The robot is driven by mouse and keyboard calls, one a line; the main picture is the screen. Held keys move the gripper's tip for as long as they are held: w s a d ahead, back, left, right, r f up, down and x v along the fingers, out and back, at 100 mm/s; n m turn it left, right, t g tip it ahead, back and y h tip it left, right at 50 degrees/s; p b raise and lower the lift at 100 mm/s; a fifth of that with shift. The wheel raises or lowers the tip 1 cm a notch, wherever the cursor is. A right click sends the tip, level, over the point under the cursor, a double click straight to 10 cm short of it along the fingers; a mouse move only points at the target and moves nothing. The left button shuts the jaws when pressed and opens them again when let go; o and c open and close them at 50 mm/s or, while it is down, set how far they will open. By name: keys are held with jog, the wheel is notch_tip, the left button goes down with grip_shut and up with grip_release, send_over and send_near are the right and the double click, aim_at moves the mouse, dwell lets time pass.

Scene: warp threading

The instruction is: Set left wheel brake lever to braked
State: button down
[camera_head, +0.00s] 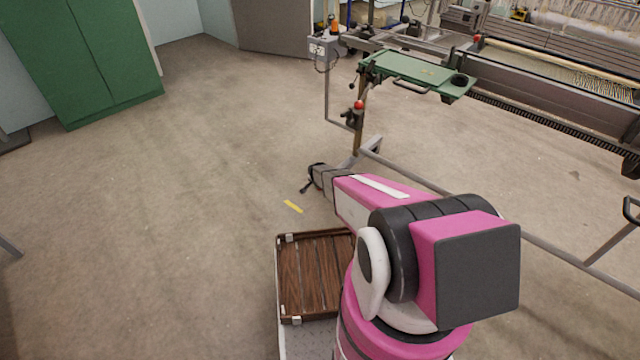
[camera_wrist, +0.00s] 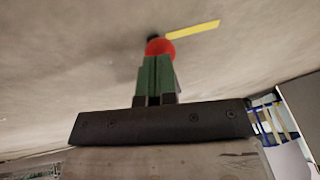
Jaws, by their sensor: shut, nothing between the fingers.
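In the head view, my pink arm reaches down to the foot of the grey trolley frame (camera_head: 368,150). A dark, curved shape (camera_head: 307,186) is at the arm's far end; the wheel and fingers cannot be made out there.
A green tray (camera_head: 415,72) stands on the frame, with another red knob (camera_head: 358,105) on the upright below. The loom (camera_head: 560,75) is behind it.

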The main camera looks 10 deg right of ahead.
jog(key=shift+s+a+f, duration=0.15)
jog(key=shift+f, duration=1.3)
jog(key=shift+f, duration=0.3)
jog(key=shift+s+r, duration=0.1)
